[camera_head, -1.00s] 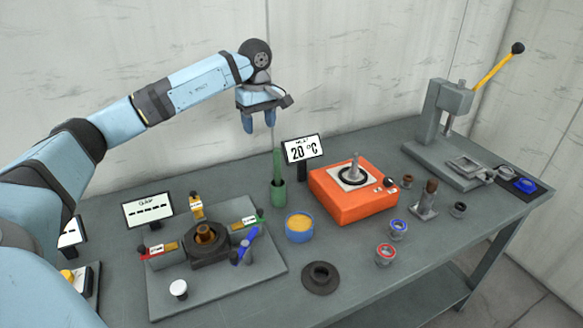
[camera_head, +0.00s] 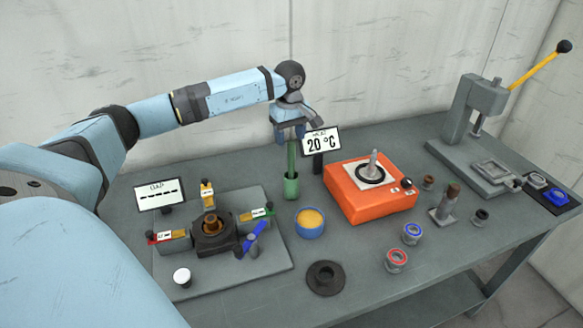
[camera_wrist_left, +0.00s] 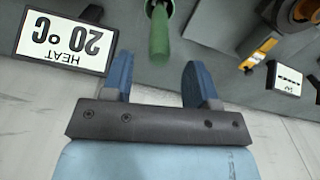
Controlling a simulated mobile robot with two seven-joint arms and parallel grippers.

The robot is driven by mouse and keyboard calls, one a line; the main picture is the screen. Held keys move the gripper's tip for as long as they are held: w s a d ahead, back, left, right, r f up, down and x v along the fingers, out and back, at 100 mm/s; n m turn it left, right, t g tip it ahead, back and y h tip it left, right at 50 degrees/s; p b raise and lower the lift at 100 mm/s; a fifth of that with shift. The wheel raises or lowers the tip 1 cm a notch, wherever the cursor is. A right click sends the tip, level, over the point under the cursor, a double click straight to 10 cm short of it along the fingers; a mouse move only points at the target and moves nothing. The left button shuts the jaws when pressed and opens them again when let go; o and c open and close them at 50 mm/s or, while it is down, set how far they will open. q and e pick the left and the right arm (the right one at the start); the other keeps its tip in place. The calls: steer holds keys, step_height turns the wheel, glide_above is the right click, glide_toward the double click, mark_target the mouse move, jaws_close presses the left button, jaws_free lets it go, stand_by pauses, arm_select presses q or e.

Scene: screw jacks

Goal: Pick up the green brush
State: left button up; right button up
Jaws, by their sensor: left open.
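The green brush (camera_head: 291,160) stands upright in a green cup (camera_head: 291,187) on the table, behind the blue pot. In the head view my left gripper (camera_head: 290,136) is at the top of the brush handle. In the left wrist view the brush (camera_wrist_left: 159,35) shows between and just beyond the fingertips of my left gripper (camera_wrist_left: 158,75). Its blue fingers are spread apart, with nothing held. The brush's lower end is hidden in the cup. My right gripper is not in view.
A "20 °C" sign (camera_head: 321,142) stands close on the right of the brush. An orange heater (camera_head: 369,201) is further right. A blue pot (camera_head: 310,229) with yellow content is in front. A grey fixture plate (camera_head: 268,259) lies to the left.

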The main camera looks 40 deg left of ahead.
mark_target(291, 142)
arm_select(q)
steer(key=f, duration=0.2)
steer(key=f+p, duration=0.1)
steer(key=shift+d+f, duration=0.3)
steer(key=shift+f, duration=0.55)
jaws_close()
steer(key=shift+r, duration=0.15)
